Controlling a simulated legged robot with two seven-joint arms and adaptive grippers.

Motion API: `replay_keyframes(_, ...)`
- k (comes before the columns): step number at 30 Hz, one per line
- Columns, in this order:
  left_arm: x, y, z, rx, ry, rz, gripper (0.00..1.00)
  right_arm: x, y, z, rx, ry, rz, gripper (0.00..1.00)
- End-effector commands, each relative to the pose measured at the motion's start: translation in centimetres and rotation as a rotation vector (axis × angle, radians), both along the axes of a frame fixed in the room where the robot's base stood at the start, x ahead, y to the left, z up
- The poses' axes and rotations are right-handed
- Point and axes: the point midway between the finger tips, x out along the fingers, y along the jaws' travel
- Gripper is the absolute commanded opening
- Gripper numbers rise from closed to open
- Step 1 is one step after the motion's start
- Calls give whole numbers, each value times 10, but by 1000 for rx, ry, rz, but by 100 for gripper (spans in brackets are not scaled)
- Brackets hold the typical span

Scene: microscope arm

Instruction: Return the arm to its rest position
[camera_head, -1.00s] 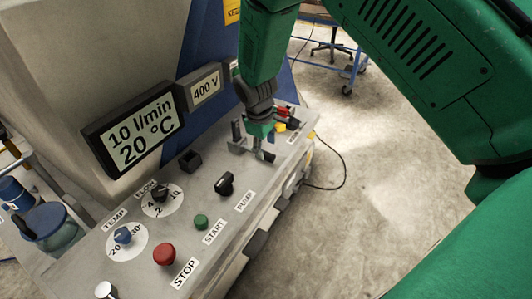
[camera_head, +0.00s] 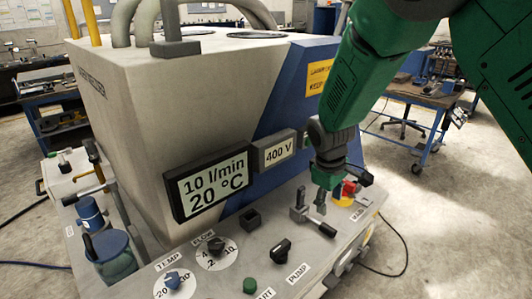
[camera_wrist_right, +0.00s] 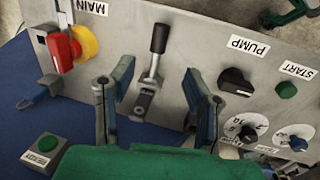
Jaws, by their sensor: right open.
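My right gripper (camera_head: 318,200) hangs over the right part of the control panel (camera_head: 225,275). It is open and empty. In the right wrist view the gripper (camera_wrist_right: 158,92) has its fingers apart, one to each side of a black-handled metal lever (camera_wrist_right: 154,70) as seen from above. Whether a finger touches the lever cannot be told. In the head view the lever's black handle (camera_head: 327,230) points toward the panel's front edge. My right arm comes in from the upper right. My left gripper is not in view.
A red and yellow main switch (camera_wrist_right: 70,48) is close beside the gripper. The black pump knob (camera_head: 281,249) and green start button (camera_head: 250,285) lie to the left. A display (camera_head: 212,182) and voltage screen (camera_head: 274,152) stand behind. Open floor (camera_head: 450,240) is to the right.

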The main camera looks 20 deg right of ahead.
Motion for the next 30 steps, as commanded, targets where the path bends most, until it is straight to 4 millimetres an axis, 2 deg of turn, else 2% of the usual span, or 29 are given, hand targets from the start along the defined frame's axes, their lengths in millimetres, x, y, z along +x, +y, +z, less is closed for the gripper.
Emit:
replay_keyframes(2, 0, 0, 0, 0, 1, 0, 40, -2, 0, -3, 2, 1, -2, 43)
replay_keyframes(4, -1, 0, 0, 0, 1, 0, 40, -8, 0, -14, 9, 7, -11, 43)
replay_keyframes(5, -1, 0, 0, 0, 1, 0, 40, -13, 0, -23, 14, 8, -18, 43)
replay_keyframes(8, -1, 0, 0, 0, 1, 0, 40, -42, -1, -67, 42, 22, -57, 43)
replay_keyframes(11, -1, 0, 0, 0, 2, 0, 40, -91, 2, -122, 81, 33, -121, 43)
replay_keyframes(12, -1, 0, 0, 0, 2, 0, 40, -115, 3, -142, 96, 38, -151, 43)
replay_keyframes(15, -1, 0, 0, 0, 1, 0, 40, -174, 7, -181, 131, 44, -227, 43)
replay_keyframes(18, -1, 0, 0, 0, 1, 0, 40, -228, 12, -203, 157, 48, -299, 43)
replay_keyframes(21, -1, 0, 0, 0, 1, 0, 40, -277, 15, -215, 177, 52, -370, 43)
replay_keyframes(26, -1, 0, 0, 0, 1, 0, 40, -349, 22, -217, 200, 60, -480, 43)
replay_keyframes(30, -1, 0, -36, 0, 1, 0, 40, -339, 24, -252, 203, 33, -460, 43)
